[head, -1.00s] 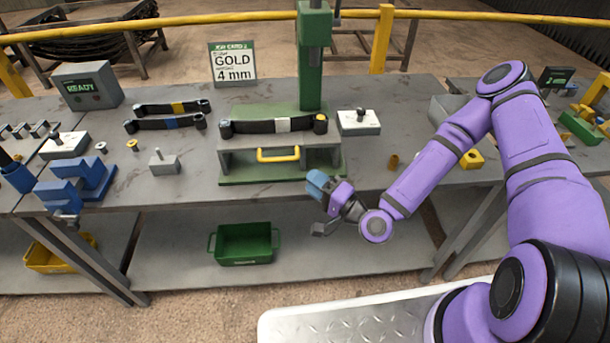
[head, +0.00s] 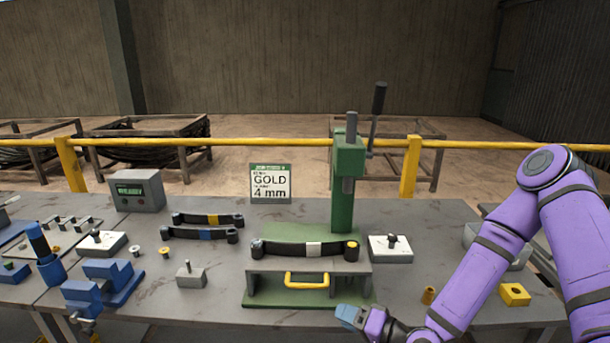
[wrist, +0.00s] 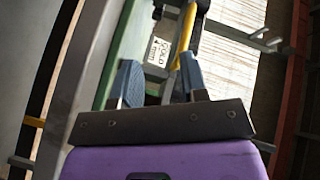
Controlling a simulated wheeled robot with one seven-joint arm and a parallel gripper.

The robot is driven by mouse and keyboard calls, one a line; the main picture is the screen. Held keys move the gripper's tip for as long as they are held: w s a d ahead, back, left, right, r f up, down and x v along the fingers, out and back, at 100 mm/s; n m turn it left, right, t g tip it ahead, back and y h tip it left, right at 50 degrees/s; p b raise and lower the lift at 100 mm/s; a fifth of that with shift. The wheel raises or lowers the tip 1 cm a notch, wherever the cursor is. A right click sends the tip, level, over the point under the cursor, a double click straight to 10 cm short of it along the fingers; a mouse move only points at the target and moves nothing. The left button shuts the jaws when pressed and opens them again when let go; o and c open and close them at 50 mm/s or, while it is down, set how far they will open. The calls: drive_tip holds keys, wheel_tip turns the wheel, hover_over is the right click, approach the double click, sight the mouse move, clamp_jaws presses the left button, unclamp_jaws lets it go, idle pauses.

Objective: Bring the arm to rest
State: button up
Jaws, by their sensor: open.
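My purple arm (head: 480,265) comes in from the right in the head view and bends down toward the bench's front edge. My gripper (head: 347,316) is at the bottom of the head view, in front of the green press stand and partly cut off by the frame. In the wrist view my gripper (wrist: 160,80) has its two blue fingertips apart, with nothing between them. The job card reading GOLD 4 mm shows beyond the fingers in the wrist view (wrist: 158,50) and stands at the back of the bench in the head view (head: 270,183).
A green press (head: 345,190) stands over a fixture with a yellow handle (head: 307,280) and a black spring strip (head: 300,249). Two more strips (head: 205,228) lie left of it. Blue clamps (head: 105,282), a READY box (head: 137,190) and a yellow block (head: 514,294) are on the bench.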

drive_tip(key=w+d+r+n+g+h, duration=0.3)
drive_tip(key=w+d+r+n+h, duration=0.15)
drive_tip(key=d+h, duration=0.35)
drive_tip(key=s+d+r+h, duration=0.1)
drive_tip(key=d+r+h, duration=0.1)
drive_tip(key=d+r, duration=0.35)
drive_tip(key=s+d+r+h, duration=0.2)
drive_tip(key=d+r, duration=0.1)
drive_tip(key=r, duration=0.6)
drive_tip(key=s+d+r+m, duration=0.1)
drive_tip(key=s+d+r, duration=0.1)
drive_tip(key=s+r, duration=0.7)
drive_tip(key=s+d+r+m+g+h, duration=0.1)
drive_tip(key=s+r, duration=0.9)
drive_tip(key=s, duration=0.3)
drive_tip(key=shift+d, duration=0.35)
